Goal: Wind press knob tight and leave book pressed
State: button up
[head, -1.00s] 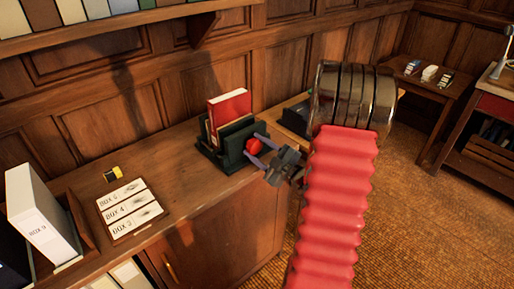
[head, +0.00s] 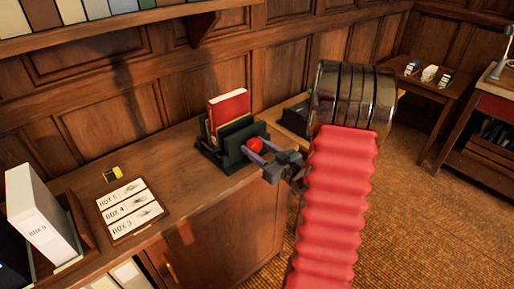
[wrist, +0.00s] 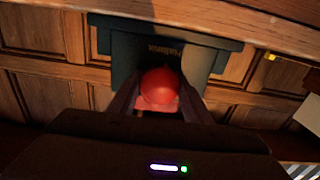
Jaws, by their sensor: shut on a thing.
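The press (head: 215,155) is a dark green frame on the wooden cabinet top. A red book (head: 230,107) stands upright in it, with a paler board beside it. The red knob (head: 254,145) is on the press's near side; it also shows in the wrist view (wrist: 159,88), in front of the dark press plate (wrist: 118,52). My gripper (head: 257,150) is shut on the knob, one finger on each side. How tight the book is clamped cannot be told.
A card (head: 131,209) with box labels and a small yellow-and-black item (head: 113,174) lie left of the press. A white box (head: 43,215) stands at far left. A dark box (head: 295,119) is behind my arm. Open floor lies to the right.

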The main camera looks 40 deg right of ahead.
jog(key=shift+f+m, duration=0.2)
jog(key=shift+m, duration=1.5)
jog(key=shift+m, duration=0.5)
jog(key=m, duration=0.3)
jog(key=shift+m, duration=0.4)
jog(key=m, duration=1.3)
jog(key=shift+m, duration=1.6)
